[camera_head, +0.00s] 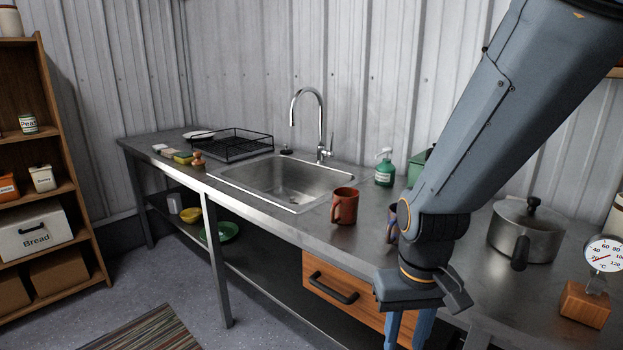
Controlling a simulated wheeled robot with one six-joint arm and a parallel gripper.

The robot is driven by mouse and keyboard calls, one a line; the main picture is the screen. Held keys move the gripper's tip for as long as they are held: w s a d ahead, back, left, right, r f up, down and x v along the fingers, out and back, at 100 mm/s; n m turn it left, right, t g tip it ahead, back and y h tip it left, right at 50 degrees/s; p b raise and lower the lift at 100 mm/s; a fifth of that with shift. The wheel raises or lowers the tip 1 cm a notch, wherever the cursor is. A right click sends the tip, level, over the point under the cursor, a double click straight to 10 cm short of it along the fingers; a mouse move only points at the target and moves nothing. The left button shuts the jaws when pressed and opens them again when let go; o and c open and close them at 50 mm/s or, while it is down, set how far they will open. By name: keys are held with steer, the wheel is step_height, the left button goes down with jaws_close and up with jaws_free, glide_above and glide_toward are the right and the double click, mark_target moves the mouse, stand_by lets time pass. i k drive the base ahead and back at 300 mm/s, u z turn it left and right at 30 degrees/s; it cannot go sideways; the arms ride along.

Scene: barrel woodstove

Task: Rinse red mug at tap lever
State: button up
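The red mug (345,207) stands upright on the metal counter, just right of the sink's front right corner, with its handle toward the left front. The chrome tap (319,110) rises behind the sink, and its small lever (327,152) sits at its base on the right. The steel sink (292,184) looks empty. My gripper (408,335) hangs low at the front of the counter, right of the red mug and apart from it. Its blue fingers point down and are cut off by the bottom edge; I cannot see their tips.
A blue-purple mug (392,224) is partly hidden behind my arm. A green soap bottle (385,172) stands behind the red mug. A pot (524,236) and a dial thermometer (603,254) stand at right. A black dish rack (232,145) is left of the sink.

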mark_target(330, 154)
steer(key=k, duration=1.3)
steer(key=u, duration=0.5)
steer(key=i, duration=0.6)
steer(key=u, duration=0.4)
steer(key=i, duration=1.3)
steer(key=z, duration=0.85)
